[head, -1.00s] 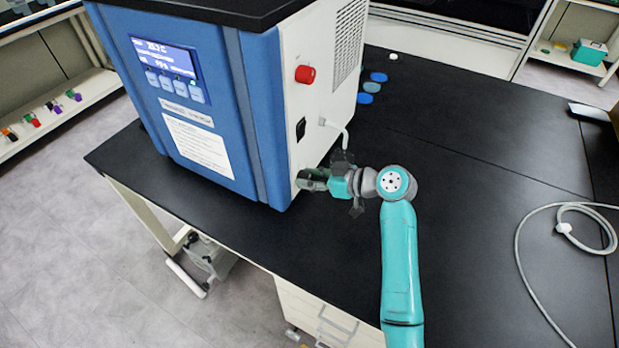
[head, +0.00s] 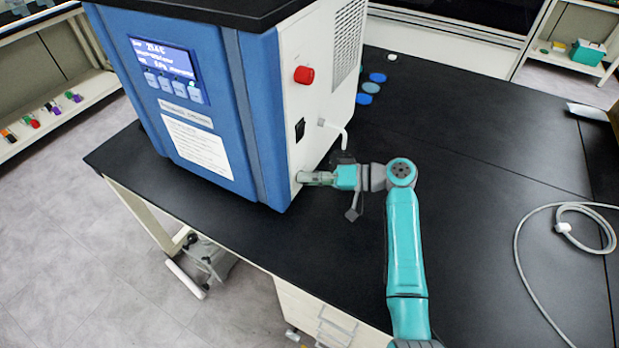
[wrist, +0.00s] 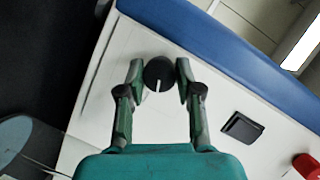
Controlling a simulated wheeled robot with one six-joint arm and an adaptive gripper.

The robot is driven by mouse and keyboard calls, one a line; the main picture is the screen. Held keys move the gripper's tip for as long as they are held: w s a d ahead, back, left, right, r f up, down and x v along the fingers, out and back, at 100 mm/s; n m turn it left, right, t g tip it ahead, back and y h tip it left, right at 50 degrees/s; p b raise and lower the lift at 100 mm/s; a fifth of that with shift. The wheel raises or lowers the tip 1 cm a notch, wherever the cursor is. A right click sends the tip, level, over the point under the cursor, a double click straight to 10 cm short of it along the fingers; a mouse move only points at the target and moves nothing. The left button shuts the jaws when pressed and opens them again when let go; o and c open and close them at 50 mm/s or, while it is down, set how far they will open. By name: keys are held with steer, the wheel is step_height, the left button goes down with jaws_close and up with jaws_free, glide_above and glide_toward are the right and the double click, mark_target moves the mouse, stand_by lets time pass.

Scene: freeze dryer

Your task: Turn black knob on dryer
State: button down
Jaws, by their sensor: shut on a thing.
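The black knob (wrist: 159,75) is a round dial with a white pointer line. It sits on the white side panel of the dryer (head: 180,120). In the wrist view the pointer runs down toward my gripper's palm. My gripper (wrist: 159,71) is shut on the knob, one finger on each side, at the rim. In the head view my gripper (head: 304,178) meets the panel low, near the blue front edge, and hides the knob there.
A black switch (head: 300,129), a red button (head: 304,75) and a white hose (head: 343,135) are on the same panel. Blue discs (head: 371,87) lie behind. A coiled white tube (head: 562,228) lies at right. The black tabletop (head: 470,130) between is mostly clear.

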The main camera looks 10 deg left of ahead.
steer(key=shift+m+g+y, duration=0.3)
steer(key=shift+m+y, duration=0.2)
steer(key=shift+m, duration=0.8)
steer(key=shift+f, duration=0.1)
steer(key=c, duration=0.8)
jaws_free()
steer(key=shift+o, duration=0.2)
steer(key=d+r, duration=0.1)
steer(key=d, duration=1.1)
steer(key=shift+w, duration=0.25)
